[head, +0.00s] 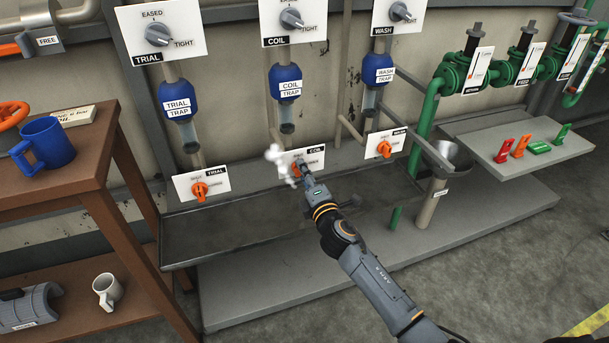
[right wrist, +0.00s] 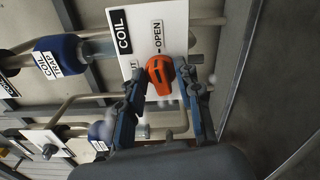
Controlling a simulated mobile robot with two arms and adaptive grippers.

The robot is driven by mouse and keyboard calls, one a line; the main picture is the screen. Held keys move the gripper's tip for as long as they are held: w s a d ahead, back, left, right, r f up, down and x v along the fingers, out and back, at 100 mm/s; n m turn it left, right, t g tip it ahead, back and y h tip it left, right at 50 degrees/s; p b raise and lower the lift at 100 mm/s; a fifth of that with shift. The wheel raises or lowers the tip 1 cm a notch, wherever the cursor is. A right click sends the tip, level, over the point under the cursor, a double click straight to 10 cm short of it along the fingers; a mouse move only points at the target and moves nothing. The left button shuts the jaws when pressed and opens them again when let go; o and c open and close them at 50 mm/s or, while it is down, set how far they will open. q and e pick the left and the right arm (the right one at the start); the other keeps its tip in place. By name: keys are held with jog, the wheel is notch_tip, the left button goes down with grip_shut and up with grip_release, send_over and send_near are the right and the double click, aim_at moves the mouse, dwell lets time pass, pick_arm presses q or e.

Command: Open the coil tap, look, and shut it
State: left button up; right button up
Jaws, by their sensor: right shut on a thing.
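The orange coil tap (head: 296,170) sits on a white plate (head: 312,157) labelled COIL, low on the wall. My right gripper (head: 302,171) is at it. In the right wrist view its fingers (right wrist: 168,88) are shut on the orange tap handle (right wrist: 160,76), one on each side. The word OPEN shows on the plate beside the handle; a finger partly covers the other word. White vapour (head: 280,160) hangs left of the tap. The blue coil trap (head: 285,80) with its clear glass is above. My left gripper is not in view.
The trial tap (head: 199,191) and wash tap (head: 384,149) flank the coil tap. A metal trough (head: 240,245) lies below. A wooden shelf with a blue mug (head: 46,142) stands left; a grey shelf (head: 490,143) with red and green tags stands right.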

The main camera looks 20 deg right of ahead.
jog(key=shift+f+m, duration=0.1)
jog(key=shift+m, duration=1)
jog(key=o, duration=0.8)
jog(key=s, duration=1.2)
jog(key=shift+d, duration=0.2)
